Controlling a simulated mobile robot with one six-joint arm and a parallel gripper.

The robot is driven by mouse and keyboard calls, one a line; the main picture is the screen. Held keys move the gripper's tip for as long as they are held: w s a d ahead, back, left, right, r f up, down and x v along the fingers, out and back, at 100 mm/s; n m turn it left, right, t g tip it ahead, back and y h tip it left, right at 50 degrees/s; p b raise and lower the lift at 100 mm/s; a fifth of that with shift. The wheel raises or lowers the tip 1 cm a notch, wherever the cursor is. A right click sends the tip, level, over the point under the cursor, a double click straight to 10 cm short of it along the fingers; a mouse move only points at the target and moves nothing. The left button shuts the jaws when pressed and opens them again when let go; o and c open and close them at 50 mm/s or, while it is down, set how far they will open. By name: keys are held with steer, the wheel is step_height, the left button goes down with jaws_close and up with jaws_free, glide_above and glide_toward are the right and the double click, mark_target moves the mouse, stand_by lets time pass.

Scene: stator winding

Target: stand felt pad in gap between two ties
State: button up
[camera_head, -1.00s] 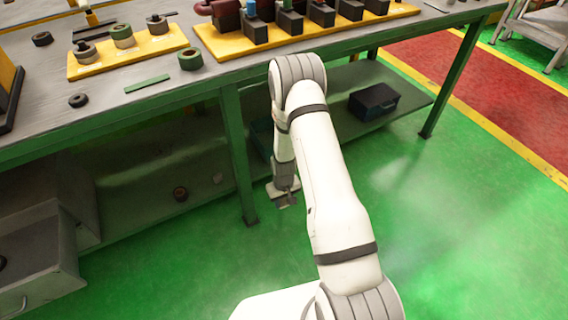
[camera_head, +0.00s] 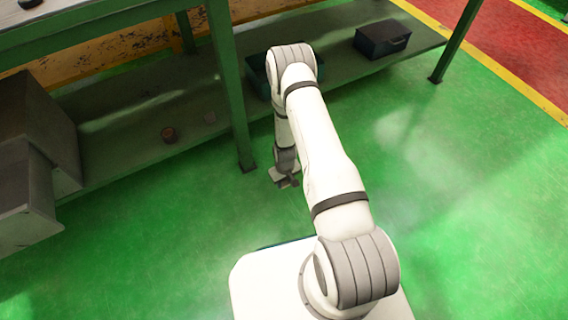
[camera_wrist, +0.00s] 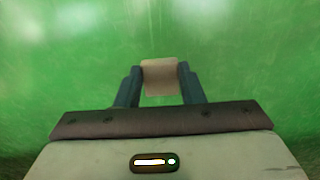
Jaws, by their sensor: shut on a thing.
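My gripper (camera_wrist: 160,85) is shut on a pale beige felt pad (camera_wrist: 160,77) in the wrist view. The pad sits between the two blue-grey fingers, with the green floor behind it. In the head view my gripper (camera_head: 288,182) hangs low over the floor, to the right of a green bench leg; the pad is too small to make out there. The two ties and the gap between them are not in view.
A green workbench (camera_head: 90,18) stands at the upper left; its leg (camera_head: 230,90) is close to my arm. Grey cabinets (camera_head: 35,160) stand at the left. The green floor in front is clear.

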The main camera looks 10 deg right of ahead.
mark_target(285, 195)
step_height(285, 195, down, 9)
steer(key=b, duration=0.4)
steer(key=shift+f, duration=0.15)
steer(key=o, duration=0.5)
steer(key=shift+f, duration=0.1)
steer(key=o, duration=0.5)
steer(key=shift+c, duration=0.2)
